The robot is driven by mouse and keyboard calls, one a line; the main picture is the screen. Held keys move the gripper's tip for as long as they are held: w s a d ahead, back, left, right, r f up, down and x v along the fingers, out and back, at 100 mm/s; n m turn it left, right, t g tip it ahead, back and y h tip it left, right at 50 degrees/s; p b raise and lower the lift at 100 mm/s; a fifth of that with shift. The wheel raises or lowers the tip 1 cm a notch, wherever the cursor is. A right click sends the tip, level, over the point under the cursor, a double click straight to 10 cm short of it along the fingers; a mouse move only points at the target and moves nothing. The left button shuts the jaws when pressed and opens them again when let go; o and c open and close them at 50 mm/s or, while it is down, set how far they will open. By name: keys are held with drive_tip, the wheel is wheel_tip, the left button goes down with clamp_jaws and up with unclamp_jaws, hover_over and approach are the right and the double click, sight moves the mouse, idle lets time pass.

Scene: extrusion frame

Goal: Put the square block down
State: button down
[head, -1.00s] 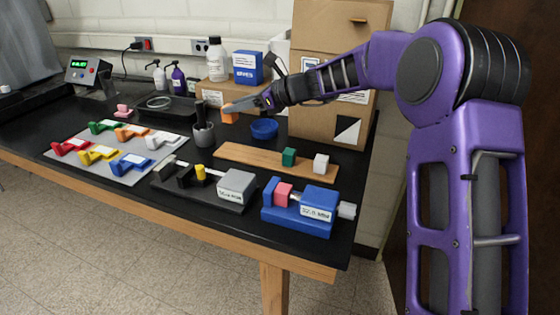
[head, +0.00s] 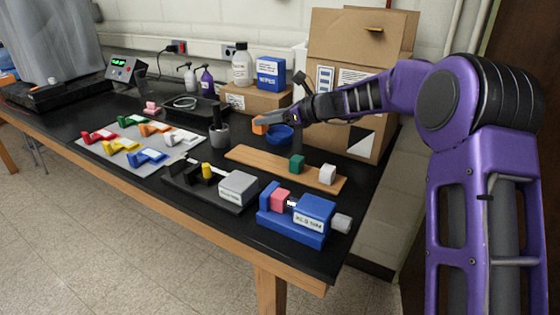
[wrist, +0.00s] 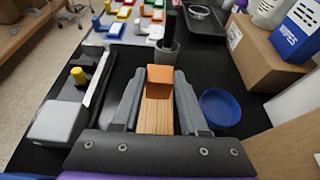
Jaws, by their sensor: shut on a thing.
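My gripper (head: 265,124) is shut on an orange square block (head: 259,127). In the wrist view the orange block (wrist: 160,75) sits between the tips of the two grey fingers (wrist: 160,88). The wooden board (head: 240,154) shows below and behind the block in the wrist view (wrist: 155,118), between the fingers. The block appears held above the table; its exact height is hard to tell. A green block (head: 297,164) and a white block (head: 327,175) stand on the board's right part.
A blue bowl (head: 283,136) is close right of the block, a dark grey cup (head: 219,135) to its left. A blue vise (head: 312,210) holding a pink block and a grey-topped device (head: 238,188) stand in front. Cardboard boxes (head: 350,85) stand behind. The board's left part looks clear.

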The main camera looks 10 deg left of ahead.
wheel_tip(320, 180, down, 9)
drive_tip(key=shift+r+b, duration=0.1)
drive_tip(key=shift+b, duration=0.8)
drive_tip(key=shift+f, duration=0.2)
drive_tip(key=shift+c, duration=2.2)
unclamp_jaws()
drive_tip(key=shift+r, duration=0.25)
drive_tip(key=p+v, duration=0.1)
drive_tip(key=v, duration=1.1)
drive_tip(key=shift+f, duration=0.1)
